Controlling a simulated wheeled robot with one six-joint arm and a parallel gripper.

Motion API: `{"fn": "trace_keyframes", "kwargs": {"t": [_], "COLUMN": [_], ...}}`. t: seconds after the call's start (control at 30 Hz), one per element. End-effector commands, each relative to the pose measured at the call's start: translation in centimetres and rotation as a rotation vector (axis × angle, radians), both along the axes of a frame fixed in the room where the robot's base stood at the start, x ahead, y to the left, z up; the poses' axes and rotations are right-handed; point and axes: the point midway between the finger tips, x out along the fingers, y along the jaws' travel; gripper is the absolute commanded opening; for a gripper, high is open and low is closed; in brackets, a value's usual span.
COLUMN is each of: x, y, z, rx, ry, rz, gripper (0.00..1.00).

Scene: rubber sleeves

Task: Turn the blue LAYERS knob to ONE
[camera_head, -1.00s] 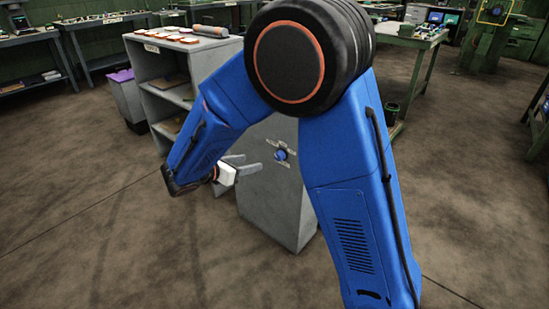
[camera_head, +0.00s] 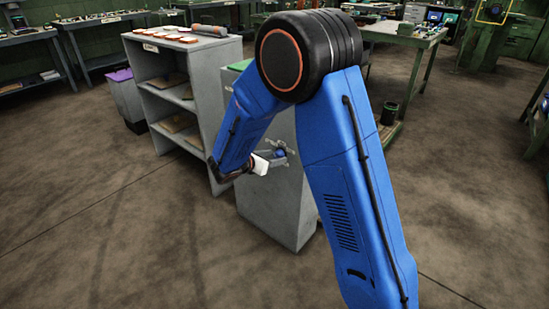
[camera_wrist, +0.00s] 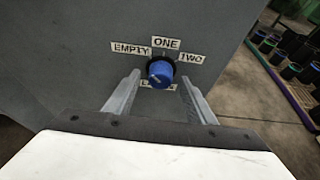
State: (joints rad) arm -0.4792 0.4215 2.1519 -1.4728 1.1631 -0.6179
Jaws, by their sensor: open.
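The blue knob (camera_wrist: 161,72) sticks out of the front of a grey cabinet (camera_head: 275,205). In the wrist view the labels EMPTY (camera_wrist: 131,49), ONE (camera_wrist: 166,43) and TWO (camera_wrist: 191,58) arc above it. A label below it is mostly hidden by the knob. Which label the knob points to, I cannot tell. My gripper (camera_wrist: 160,82) is open, with one finger on the left and one on the right of the knob in the picture. The fingers appear apart from the knob. In the head view the knob (camera_head: 281,152) is small, close by my gripper's fingers.
A grey shelf unit (camera_head: 152,92) with trays stands left of the cabinet. A purple-topped bin (camera_head: 123,92) is beyond it. A green workbench (camera_head: 405,35) stands behind to the right. In the wrist view several dark cups (camera_wrist: 290,72) stand at the right. The floor in front is clear.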

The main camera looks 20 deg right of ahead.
Motion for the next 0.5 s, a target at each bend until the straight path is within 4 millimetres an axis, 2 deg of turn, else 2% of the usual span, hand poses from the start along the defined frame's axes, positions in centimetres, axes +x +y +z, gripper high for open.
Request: {"fn": "trace_keyframes", "kwargs": {"t": [0.4,0.43,0.5], "x": [0.47,0.47,0.47], "y": [-0.68,-0.68,-0.67], "z": [-0.35,-0.35,-0.35], "rx": [0.000,0.000,0.000], "ry": [0.000,0.000,0.000], "rz": [0.000,0.000,0.000], "gripper": [0.50,0.47,0.31]}}
